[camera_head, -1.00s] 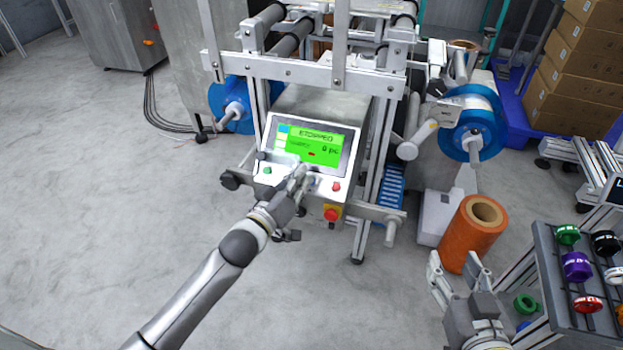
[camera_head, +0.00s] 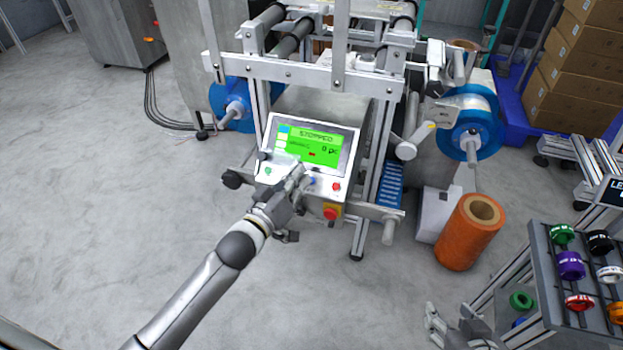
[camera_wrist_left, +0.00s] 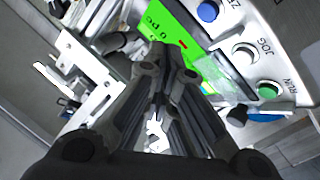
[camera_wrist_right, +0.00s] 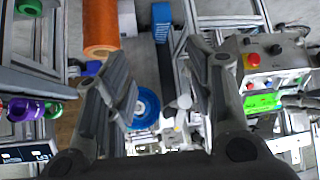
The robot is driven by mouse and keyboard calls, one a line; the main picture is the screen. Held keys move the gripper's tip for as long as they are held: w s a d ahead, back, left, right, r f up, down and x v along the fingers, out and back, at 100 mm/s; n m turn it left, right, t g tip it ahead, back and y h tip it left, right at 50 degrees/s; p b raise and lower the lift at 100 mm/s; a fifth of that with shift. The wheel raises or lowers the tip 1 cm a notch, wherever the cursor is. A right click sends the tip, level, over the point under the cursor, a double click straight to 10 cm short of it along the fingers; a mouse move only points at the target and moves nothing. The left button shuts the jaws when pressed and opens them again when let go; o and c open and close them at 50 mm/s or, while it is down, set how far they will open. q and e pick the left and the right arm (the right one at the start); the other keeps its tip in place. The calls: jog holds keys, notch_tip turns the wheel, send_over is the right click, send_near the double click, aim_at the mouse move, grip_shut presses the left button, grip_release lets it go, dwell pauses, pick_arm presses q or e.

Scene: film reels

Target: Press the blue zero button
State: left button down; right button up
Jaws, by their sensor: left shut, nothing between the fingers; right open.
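The blue zero button (camera_head: 310,181) sits on the sloped control panel (camera_head: 352,140), below the screen. In the left wrist view the blue button (camera_wrist_left: 208,10) is at the top edge, its label partly cut off. My left gripper (camera_head: 299,174) is shut and empty, with its tips close to the panel just left of the blue button. In the left wrist view its tips (camera_wrist_left: 165,73) overlap the green screen (camera_wrist_left: 170,32); contact cannot be told. My right gripper (camera_wrist_right: 160,75) is open and empty, away from the panel and partly cut off in the head view.
A white JOG button (camera_wrist_left: 245,52) and green RUN button (camera_wrist_left: 268,90) share the panel. A red button (camera_head: 336,187) and red emergency stop (camera_head: 331,212) lie right of the blue one. An orange roll (camera_head: 466,240) and a rack of coloured reels (camera_head: 541,260) stand at right.

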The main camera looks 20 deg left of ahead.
pick_arm(q)
jog(key=shift+s+r+p, duration=0.45)
jog(key=shift+r+p, duration=0.05)
jog(key=shift+p, duration=0.1)
pick_arm(e)
jog(key=s+d+f+g+h, duration=0.1)
jog(key=s+d+f+g, duration=0.1)
jog(key=s, duration=0.4)
jog(key=shift+f+g, duration=0.5)
jog(key=shift+g, duration=0.2)
